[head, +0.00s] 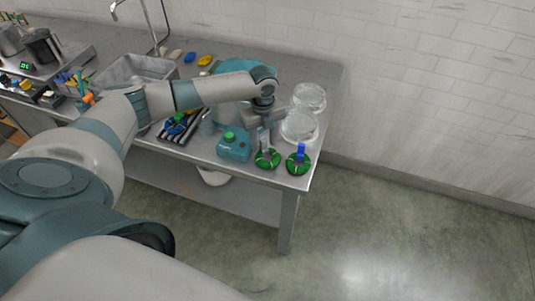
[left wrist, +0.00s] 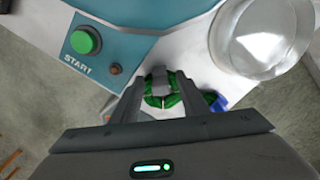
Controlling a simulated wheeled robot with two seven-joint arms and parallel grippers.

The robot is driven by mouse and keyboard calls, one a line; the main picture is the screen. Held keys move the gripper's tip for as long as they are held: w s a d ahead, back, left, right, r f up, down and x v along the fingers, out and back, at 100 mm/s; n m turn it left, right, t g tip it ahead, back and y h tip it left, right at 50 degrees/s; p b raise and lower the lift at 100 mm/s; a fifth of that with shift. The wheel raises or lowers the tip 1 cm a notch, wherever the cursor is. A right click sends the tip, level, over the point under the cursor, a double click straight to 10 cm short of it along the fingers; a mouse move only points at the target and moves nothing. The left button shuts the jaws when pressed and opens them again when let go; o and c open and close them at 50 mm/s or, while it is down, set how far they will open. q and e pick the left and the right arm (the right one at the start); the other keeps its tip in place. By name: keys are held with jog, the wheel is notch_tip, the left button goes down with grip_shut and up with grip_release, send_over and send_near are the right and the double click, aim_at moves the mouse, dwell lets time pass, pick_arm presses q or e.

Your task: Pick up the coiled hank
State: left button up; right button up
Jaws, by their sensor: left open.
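A green coiled hank (head: 268,163) lies near the front right corner of the steel table, a grey piece across its top. In the left wrist view the hank (left wrist: 173,101) shows between and beyond the fingers of my left gripper (left wrist: 160,88). In the head view my left gripper (head: 265,138) points down just above this hank, open. I cannot tell whether the fingers touch it. A second green coil (head: 300,167) with a blue piece (head: 301,150) lies to its right; the blue piece also shows in the left wrist view (left wrist: 219,104). My right gripper is not in view.
A teal START box (head: 235,149) with a green button stands just left of the hank. Clear round containers (head: 299,128) stand behind the coils. A dark rack (head: 173,135) and a sink (head: 135,70) are further left. The table edge is close in front.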

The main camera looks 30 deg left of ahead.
pick_arm(q)
jog(key=shift+f, duration=0.15)
dwell(0.3)
grip_shut()
jog(key=shift+r+b, duration=0.45)
jog(key=shift+r, duration=0.3)
notch_tip(320, 180, up, 2)
jog(key=shift+r+b, duration=0.15)
jog(key=shift+b, duration=0.4)
jog(key=s+d+r+b, duration=0.2)
jog(key=d+r, duration=0.5)
jog(key=d, duration=0.4)
jog(key=shift+s+r+b, duration=0.15)
jog(key=shift+s+b, duration=0.25)
jog(key=shift+s, duration=0.5)
